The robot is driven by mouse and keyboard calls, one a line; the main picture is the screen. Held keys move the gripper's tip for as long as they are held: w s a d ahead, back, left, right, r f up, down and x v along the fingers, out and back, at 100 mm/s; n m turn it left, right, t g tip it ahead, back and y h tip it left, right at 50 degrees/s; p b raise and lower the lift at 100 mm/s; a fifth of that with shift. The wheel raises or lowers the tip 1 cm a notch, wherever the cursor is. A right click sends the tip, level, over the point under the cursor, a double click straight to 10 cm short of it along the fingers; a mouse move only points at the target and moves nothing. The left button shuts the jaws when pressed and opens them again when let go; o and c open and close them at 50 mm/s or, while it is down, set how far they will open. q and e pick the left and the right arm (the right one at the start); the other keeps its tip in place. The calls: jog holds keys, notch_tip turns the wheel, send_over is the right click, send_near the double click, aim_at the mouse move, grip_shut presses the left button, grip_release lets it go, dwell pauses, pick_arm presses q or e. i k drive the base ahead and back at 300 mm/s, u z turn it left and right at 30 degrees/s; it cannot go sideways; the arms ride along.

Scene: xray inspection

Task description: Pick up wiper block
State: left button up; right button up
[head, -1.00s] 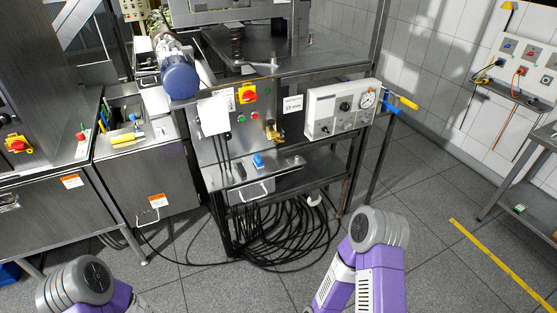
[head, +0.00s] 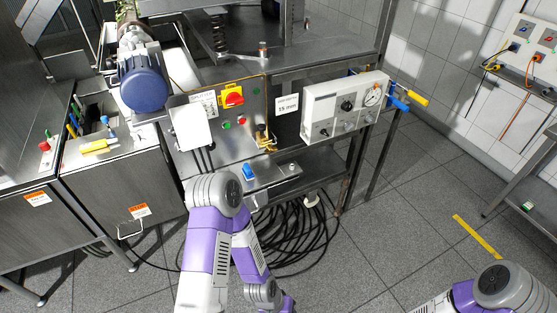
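I cannot tell for sure which thing is the wiper block. A small blue block (head: 248,172) sits on the narrow metal shelf (head: 270,178) below the control panel, just above my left arm's rounded joint in the picture. A yellow piece (head: 95,147) lies on top of the metal cabinet at the left. My purple and grey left arm stands in the lower middle, in front of part of the shelf. My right arm shows only at the bottom right corner. Neither gripper is in view.
The control panel (head: 248,110) has a red and yellow switch (head: 233,98). A white gauge box (head: 342,108) and blue and yellow handles (head: 412,100) stand to its right. Black coiled cable (head: 300,235) lies beneath the frame. Tiled floor (head: 400,215) is clear at the right.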

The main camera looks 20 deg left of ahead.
aim_at(248, 175)
jog(key=u, duration=0.25)
jog(key=i, duration=0.8)
jog(key=u, duration=0.6)
